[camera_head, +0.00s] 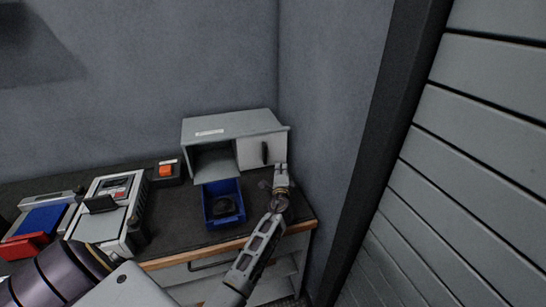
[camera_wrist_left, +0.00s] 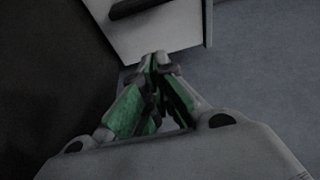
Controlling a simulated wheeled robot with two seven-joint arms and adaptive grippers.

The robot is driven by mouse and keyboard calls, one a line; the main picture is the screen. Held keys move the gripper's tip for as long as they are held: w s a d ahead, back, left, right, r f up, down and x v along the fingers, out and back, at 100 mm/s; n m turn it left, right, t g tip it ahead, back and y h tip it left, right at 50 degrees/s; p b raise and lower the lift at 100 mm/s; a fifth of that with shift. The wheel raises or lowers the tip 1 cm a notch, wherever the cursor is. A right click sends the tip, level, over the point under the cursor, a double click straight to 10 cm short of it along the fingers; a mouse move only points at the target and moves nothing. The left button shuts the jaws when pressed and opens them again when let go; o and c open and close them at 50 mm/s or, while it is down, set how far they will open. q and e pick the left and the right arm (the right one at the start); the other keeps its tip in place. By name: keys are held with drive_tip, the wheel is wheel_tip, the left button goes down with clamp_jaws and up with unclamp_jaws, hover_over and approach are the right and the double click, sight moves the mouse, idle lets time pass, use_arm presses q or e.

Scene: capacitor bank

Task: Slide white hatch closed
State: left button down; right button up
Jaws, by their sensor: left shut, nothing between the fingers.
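The white hatch (camera_head: 258,152) covers the right part of the front of a grey box (camera_head: 232,124). It has a dark upright handle. The left part of the box front is open and shows a dark inside. My left gripper (camera_head: 281,168) is shut and empty, in front of the hatch near its lower right edge. In the left wrist view the hatch (camera_wrist_left: 175,28) is at the top with part of its dark handle, and the fingertips (camera_wrist_left: 157,62) are together just below its lower edge. I cannot tell whether they touch it. My right gripper is not in view.
A blue bin (camera_head: 223,217) holding a dark object stands in front of the box opening. An orange switch (camera_head: 167,170) and a grey device (camera_head: 107,215) are to the left on the dark worktop (camera_head: 185,232). The wall is close on the right.

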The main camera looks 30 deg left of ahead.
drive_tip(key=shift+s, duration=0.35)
use_arm(q)
drive_tip(key=shift+w, duration=0.15)
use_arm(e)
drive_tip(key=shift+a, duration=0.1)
